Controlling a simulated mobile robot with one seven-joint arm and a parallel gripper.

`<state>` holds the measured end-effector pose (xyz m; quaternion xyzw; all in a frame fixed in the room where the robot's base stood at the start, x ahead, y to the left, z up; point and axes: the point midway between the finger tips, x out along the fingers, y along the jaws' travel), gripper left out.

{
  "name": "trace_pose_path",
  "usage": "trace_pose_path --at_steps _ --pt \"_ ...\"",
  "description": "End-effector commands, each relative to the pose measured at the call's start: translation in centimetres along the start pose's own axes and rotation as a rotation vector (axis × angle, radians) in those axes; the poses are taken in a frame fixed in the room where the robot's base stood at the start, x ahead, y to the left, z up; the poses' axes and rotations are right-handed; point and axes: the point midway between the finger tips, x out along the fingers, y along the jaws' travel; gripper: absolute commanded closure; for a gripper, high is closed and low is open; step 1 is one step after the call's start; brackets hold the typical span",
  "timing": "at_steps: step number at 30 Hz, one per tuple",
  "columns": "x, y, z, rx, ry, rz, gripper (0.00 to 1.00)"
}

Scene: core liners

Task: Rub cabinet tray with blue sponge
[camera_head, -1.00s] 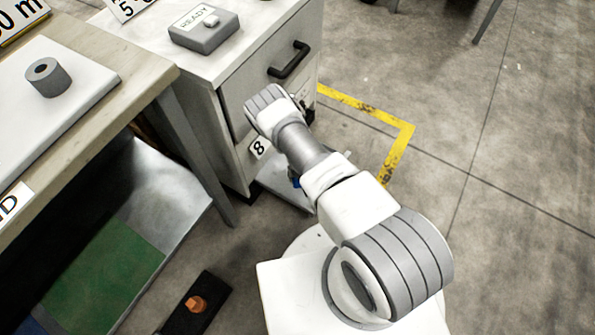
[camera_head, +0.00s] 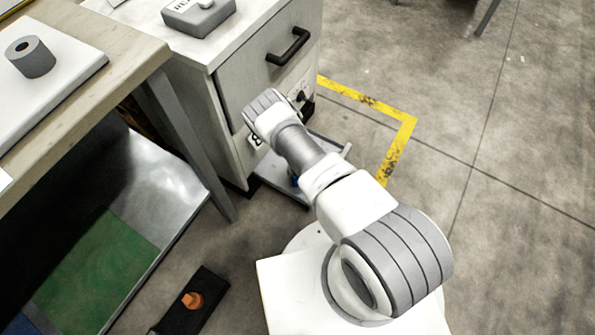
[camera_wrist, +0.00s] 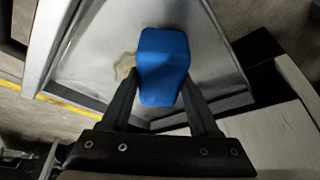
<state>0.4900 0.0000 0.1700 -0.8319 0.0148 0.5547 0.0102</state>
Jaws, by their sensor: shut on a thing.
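The blue sponge (camera_wrist: 162,66) is held between the two dark fingers of my gripper (camera_wrist: 160,92) in the wrist view. The grey metal cabinet tray (camera_wrist: 100,62) with raised rims lies beneath it. A yellowish-brown stain (camera_wrist: 125,66) shows on the tray just left of the sponge. I cannot tell whether the sponge touches the tray. In the head view the tray (camera_head: 277,180) sticks out low from the cabinet (camera_head: 232,130), near the floor. A sliver of the sponge (camera_head: 295,182) shows beside my arm, which hides the gripper and much of the tray.
The cabinet front has a black drawer handle (camera_head: 289,46) above the tray. A workbench (camera_head: 130,62) with a metal leg stands at left. A black strip with an orange piece (camera_head: 193,300) lies at lower left. Floor with yellow tape (camera_head: 398,145) is open at right.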

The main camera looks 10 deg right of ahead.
Motion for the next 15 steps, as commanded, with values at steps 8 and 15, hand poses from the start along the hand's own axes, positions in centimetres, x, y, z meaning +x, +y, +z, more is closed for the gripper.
trace_pose_path --at_steps 8,15 --pt "0.26 0.01 0.10 0.000 0.000 0.000 1.00" --pt "0.71 0.02 0.29 0.001 0.000 0.000 1.00"
